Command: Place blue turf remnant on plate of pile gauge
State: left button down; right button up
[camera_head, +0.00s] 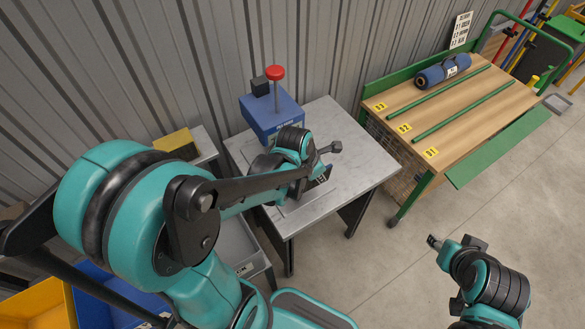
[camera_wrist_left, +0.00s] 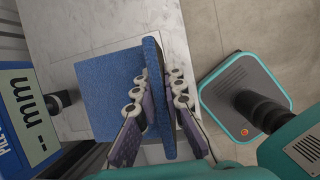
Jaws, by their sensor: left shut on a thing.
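The pile gauge (camera_head: 271,115) is a blue box with a red knob, at the back of a grey-topped table. Its display (camera_wrist_left: 27,98) shows "-- mm" at the left of the left wrist view. My left gripper (camera_wrist_left: 156,84) is shut on the blue turf remnant (camera_wrist_left: 157,110), which stands on edge between the fingers. A flat blue textured patch (camera_wrist_left: 107,92) lies beside it; I cannot tell whether it is part of the same piece. The gauge's plate is not clearly visible. In the head view my left gripper (camera_head: 322,168) is over the table. My right gripper (camera_head: 436,243) is at the lower right, its fingers unclear.
The grey table (camera_head: 365,160) has free room at its right. A wooden cart (camera_head: 455,115) with green rods and a rolled blue turf (camera_head: 442,70) stands at the right. A yellow block (camera_head: 177,143) is on a stand at the left. The floor between table and cart is clear.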

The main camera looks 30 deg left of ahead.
pick_arm(q)
jog(key=w+a+f+b, duration=0.1)
jog(key=w+a+f, duration=0.1)
jog(key=a, duration=0.1)
jog(key=w+a+f+b, duration=0.1)
jog(key=w+a+f, duration=0.1)
jog(key=a, duration=0.1)
jog(key=w+a+f+b, duration=0.1)
jog(key=w+a+f, duration=0.1)
jog(key=a+f, duration=0.1)
jog(key=shift+w+a, duration=0.15)
jog(key=shift+w, duration=0.15)
jog(key=shift+a+f+b, duration=0.1)
jog(key=shift+a+b, duration=0.05)
jog(key=shift+b, duration=0.15)
jog(key=shift+f+b, duration=0.75)
jog(key=shift+f, duration=1.2)
jog(key=shift+f, duration=0.15)
jog(key=c, duration=1.6)
grip_release()
jog(key=shift+r, duration=0.2)
